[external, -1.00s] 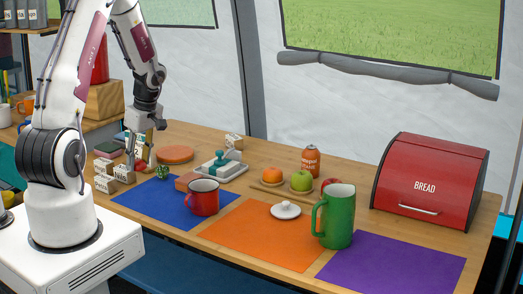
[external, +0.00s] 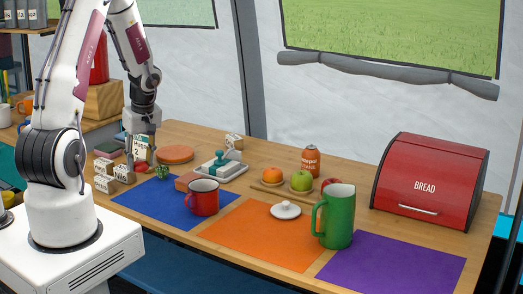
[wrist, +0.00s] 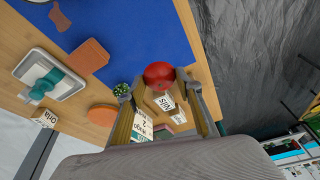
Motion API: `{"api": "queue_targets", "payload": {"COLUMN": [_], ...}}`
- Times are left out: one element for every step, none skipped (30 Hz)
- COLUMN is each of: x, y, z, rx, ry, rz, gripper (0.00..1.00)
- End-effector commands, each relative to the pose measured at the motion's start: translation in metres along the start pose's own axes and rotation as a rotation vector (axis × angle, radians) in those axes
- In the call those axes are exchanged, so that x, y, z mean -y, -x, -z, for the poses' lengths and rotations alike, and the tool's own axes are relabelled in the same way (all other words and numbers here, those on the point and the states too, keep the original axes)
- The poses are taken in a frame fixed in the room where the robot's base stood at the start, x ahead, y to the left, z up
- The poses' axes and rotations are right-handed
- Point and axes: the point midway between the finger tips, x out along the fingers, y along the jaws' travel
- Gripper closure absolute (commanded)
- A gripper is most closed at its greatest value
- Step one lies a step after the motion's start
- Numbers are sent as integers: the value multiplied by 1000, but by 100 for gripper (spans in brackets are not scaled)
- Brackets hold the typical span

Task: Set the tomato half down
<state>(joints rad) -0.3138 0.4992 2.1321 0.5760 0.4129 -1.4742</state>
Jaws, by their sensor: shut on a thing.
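The red tomato half (wrist: 158,74) is between the fingertips of my gripper (wrist: 157,88) in the wrist view, and the gripper is shut on it. In the external view my gripper (external: 142,157) points down at the left end of the table, behind the blue mat (external: 165,204). The tomato half (external: 141,167) is small and partly hidden there, low near the table top. I cannot tell whether it touches the table.
Several lettered white blocks (external: 104,184) stand close around my gripper. A small green cactus-like thing (external: 163,172), an orange disc (external: 175,154) and a red mug (external: 203,197) are to the right. The blue mat's left part is clear.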

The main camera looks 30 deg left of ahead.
Motion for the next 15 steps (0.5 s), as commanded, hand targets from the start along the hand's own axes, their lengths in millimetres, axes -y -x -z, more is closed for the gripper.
{"api": "queue_targets", "payload": {"x": [0, 0, -1, -2, -2, -3, -4, -5, -6, -7, -9, -10, -11, -12, -14], "y": [0, 1, 1, 2, 3, 3, 4, 5, 6, 7, 8, 10, 11, 12, 13], "z": [-2, -3, -5, -6, -7, -8, -10, -11, -13, -14, -15, -17, -18, -19, -21], "rx": [0, 0, -1, -1, -1, -1, -1, 0, 0, -1, -1, -1, -1, -1, -2], "ry": [-48, -76, -115, -140, -165, -200, -223, -246, -275, -298, -320, -345, -365, -385, -412], "rz": [-14, -22, -33, -40, -47, -57, -64, -69, -77, -84, -91, -98, -103, -109, -116], "gripper": [82, 82, 82, 82, 82, 82, 82, 82, 82, 82, 82, 82, 82, 82, 82]}}
